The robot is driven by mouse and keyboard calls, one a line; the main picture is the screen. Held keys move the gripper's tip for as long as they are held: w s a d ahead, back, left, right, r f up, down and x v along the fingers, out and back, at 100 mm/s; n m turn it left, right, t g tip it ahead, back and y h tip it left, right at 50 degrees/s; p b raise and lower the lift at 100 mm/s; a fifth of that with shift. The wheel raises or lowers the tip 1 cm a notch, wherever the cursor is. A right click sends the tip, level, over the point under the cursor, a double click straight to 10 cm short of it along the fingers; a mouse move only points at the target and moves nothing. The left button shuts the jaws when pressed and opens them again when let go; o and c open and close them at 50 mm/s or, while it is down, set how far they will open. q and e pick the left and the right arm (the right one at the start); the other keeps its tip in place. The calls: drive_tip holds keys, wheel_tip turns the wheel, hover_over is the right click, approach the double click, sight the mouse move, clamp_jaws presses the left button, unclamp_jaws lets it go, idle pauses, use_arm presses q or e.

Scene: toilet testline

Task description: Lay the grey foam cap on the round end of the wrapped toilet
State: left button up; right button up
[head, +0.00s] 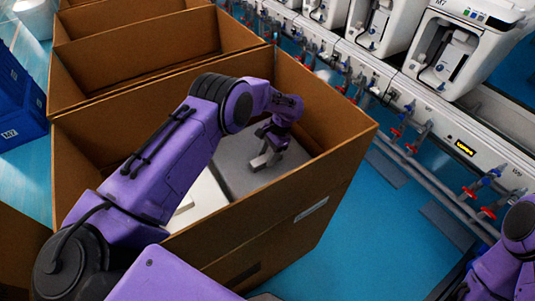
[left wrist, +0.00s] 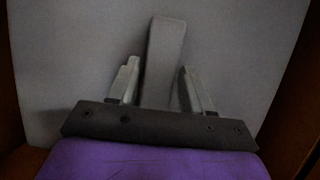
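A flat grey surface, apparently the grey foam cap (head: 236,167), lies inside the front cardboard box, and it fills most of the left wrist view (left wrist: 70,60). A lighter grey upright bar (left wrist: 166,50) stands out from it. My left gripper (head: 264,160) reaches down into the box. In the left wrist view its two fingers (left wrist: 160,85) are apart, one on each side of the bar, with gaps visible. A white surface (head: 207,200) shows beside the grey one, partly behind my arm; I cannot tell whether it is the wrapped toilet. My right gripper is out of view.
The open cardboard box (head: 300,205) has high walls close around my left arm. More open boxes (head: 140,50) stand behind it. A blue crate (head: 20,105) is at the left. A testline with white toilets (head: 460,50) and red and blue valves runs along the right. Blue floor lies between.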

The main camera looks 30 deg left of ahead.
use_arm(q)
drive_tip(key=shift+o, duration=1)
drive_tip(key=shift+w+d+r, duration=0.1)
drive_tip(key=shift+w+r, duration=0.1)
drive_tip(key=shift+r, duration=0.15)
drive_tip(key=b+v, duration=0.1)
drive_tip(key=v, duration=0.8)
drive_tip(key=shift+r+b, duration=0.35)
drive_tip(key=shift+b, duration=0.05)
